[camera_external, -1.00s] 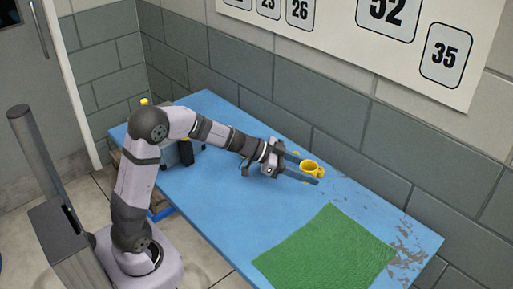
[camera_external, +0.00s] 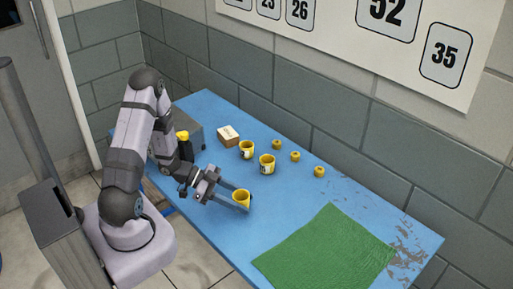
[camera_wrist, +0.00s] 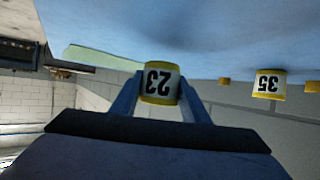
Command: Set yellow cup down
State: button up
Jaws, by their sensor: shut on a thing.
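The yellow cup (camera_external: 242,197) is between the fingers of my gripper (camera_external: 236,199), near the front edge of the blue table. In the wrist view the cup (camera_wrist: 160,83) has a white label that reads 23, upside down in the picture, and the two fingers (camera_wrist: 159,95) close on its sides. I cannot tell whether its base touches the table. Two other yellow cups with white labels stand behind it, one at the left (camera_external: 247,150) and one at the right (camera_external: 267,164). The right one seems to be the cup labelled 35 in the wrist view (camera_wrist: 269,84).
Several small yellow pieces (camera_external: 295,156) lie along the back of the blue table (camera_external: 222,110). A green mat (camera_external: 327,246) lies at the right front. The table between cup and mat is clear.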

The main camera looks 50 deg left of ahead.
jog(key=shift+a+r, duration=0.3)
jog(key=shift+a, duration=0.3)
